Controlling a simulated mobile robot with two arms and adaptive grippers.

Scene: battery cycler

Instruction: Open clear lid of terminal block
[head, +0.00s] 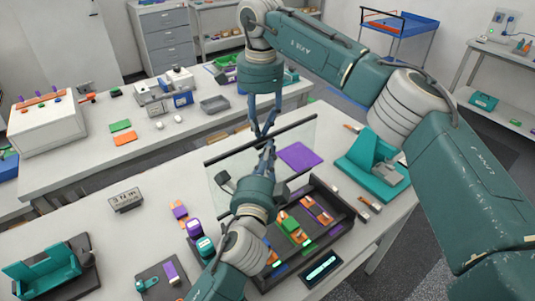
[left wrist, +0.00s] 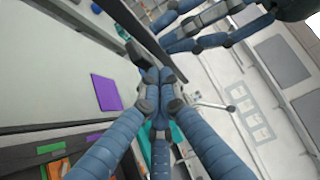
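The clear lid (head: 228,179) is a transparent panel with dark edge strips. It stands tilted up above the dark tray-like block (head: 344,226) in the head view. One dark strip (left wrist: 142,32) crosses the top of the left wrist view. My left gripper (head: 268,147) has its fingers together at the lid's upper part; they also show in the left wrist view (left wrist: 157,76). Whether they pinch the strip is unclear. My right gripper (head: 263,135) points down with its fingertips near the same upper strip, and it shows at the top of the left wrist view (left wrist: 167,38). Its fingertip gap is unclear.
A purple sheet (head: 300,156) lies on the table behind the block. A teal fixture (head: 372,165) stands to the right. A small display (head: 127,200) and a teal holder (head: 45,268) are to the left. Several parts lie in front. My right arm covers much of the right side.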

